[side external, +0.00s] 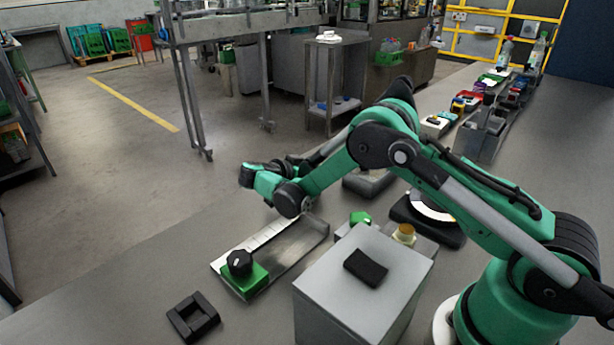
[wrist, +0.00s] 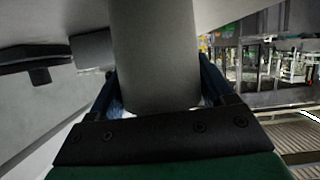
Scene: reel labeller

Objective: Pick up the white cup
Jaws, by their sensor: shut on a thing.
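A plain, pale grey cylinder, which looks like the white cup in shade (wrist: 155,45), fills the middle of the wrist view. My gripper (wrist: 160,82) has one dark finger on each side of it and is shut on it. Only part of its side shows; its rim and base are out of view or hidden. In the side external view my wrist is above the bench, just behind the metal slide with the green block. My fingers and the cup cannot be made out there.
A metal slide with a green block and black knob (side external: 240,265) lies below my wrist. A grey box (side external: 375,270) with a black pad stands in front. A black fixture (side external: 193,317) sits at front left. A round dial unit (side external: 430,212) is near my base.

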